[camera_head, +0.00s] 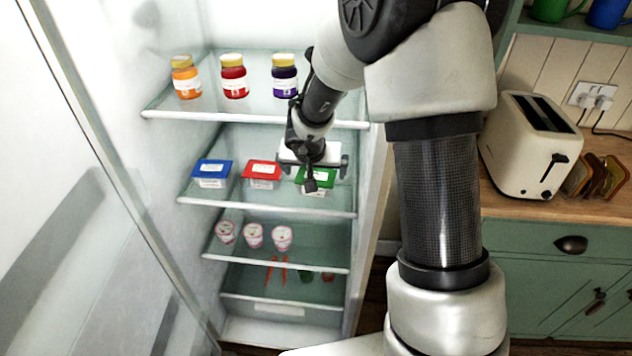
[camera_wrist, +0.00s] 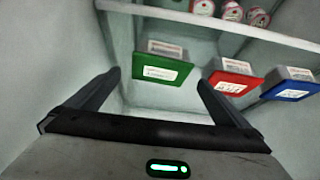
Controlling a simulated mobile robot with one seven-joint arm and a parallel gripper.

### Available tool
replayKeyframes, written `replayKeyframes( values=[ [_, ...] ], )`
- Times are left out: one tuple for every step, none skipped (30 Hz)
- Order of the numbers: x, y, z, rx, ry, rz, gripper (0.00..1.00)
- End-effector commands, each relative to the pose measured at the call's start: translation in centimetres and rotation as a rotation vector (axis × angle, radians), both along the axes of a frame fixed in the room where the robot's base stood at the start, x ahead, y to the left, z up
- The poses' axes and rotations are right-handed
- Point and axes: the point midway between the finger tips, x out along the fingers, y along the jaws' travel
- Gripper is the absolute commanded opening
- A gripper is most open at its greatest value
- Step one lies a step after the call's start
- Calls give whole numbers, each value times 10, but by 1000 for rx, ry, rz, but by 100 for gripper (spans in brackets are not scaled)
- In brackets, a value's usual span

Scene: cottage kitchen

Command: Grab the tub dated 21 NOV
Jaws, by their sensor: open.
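Three clear tubs with coloured lids stand in a row on a fridge shelf: blue-lidded (camera_head: 211,174), red-lidded (camera_head: 262,174) and green-lidded (camera_head: 322,180). Each has a white label; the dates are too small to read, so I cannot tell which says 21 NOV. My gripper (camera_head: 316,166) is open in front of the green-lidded tub and partly hides it. The wrist view is upside down. There, the green-lidded tub (camera_wrist: 162,66) lies ahead between the open fingers (camera_wrist: 159,79), apart from them. The red-lidded tub (camera_wrist: 232,81) and blue-lidded tub (camera_wrist: 291,86) are to its right.
The tubs' glass shelf (camera_head: 270,200) has a pale front edge. Jars, including a red one (camera_head: 233,77), stand on the shelf above. Yogurt pots (camera_head: 253,236) stand below. The fridge's right wall is close to my gripper. A toaster (camera_head: 528,145) sits on the counter outside.

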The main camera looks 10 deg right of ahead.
Motion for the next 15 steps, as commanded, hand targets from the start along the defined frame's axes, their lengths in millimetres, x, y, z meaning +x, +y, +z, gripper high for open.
replayKeyframes(
  values=[
    [4, -1, -12, 0, 1, -1, 100],
    [6, -2, -17, 0, 1, -1, 100],
    [10, -3, -23, 0, 2, -1, 100],
    [12, -4, -27, 0, 2, -1, 100],
    [15, -5, -31, 0, 1, -1, 100],
    [18, -6, -35, 0, 2, -1, 100],
    [20, -6, -38, 0, 1, -1, 100],
    [21, -7, -40, 1, 1, -1, 100],
    [23, -7, -41, 0, 0, 0, 100],
    [24, -8, -42, 1, 0, 1, 100],
    [25, -8, -43, 1, 0, 1, 100],
    [25, -8, -43, 1, 0, 1, 100],
    [25, -8, -43, 1, 0, 1, 100],
    [25, -8, -42, 1, 0, 1, 100],
    [25, -8, -42, 1, 0, 1, 100]
  ],
)
